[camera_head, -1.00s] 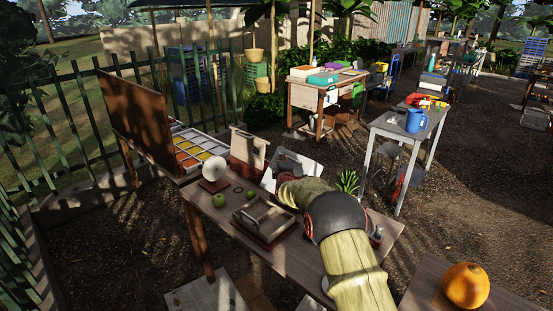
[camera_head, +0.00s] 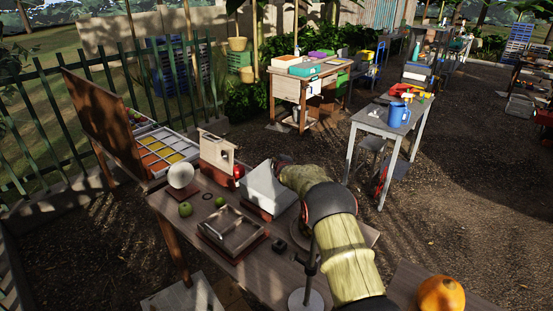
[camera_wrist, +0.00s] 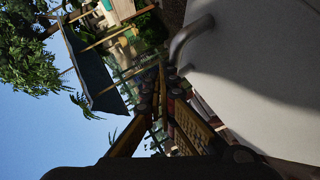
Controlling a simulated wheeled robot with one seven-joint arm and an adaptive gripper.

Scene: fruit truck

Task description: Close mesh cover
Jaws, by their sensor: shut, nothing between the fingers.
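A pale cover (camera_head: 268,187) sits tilted over a low reddish-brown box (camera_head: 251,209) in the middle of the near table. I see no mesh texture on it. In the wrist view a large pale panel (camera_wrist: 265,75) with a curved metal handle (camera_wrist: 192,38) fills the right side; it looks like the same cover. My gripper (camera_wrist: 162,80) is shut and empty, close beside this panel; contact cannot be told. In the head view my arm reaches to the cover's right edge, and the fingers are hidden.
A wooden framed tray (camera_head: 233,231), green apples (camera_head: 186,209), a white disc on a stand (camera_head: 181,175) and a wooden dispenser (camera_head: 217,150) stand on the near table (camera_head: 190,239). A dark stand (camera_head: 310,262) is close to my arm. A pumpkin (camera_head: 441,294) lies at lower right.

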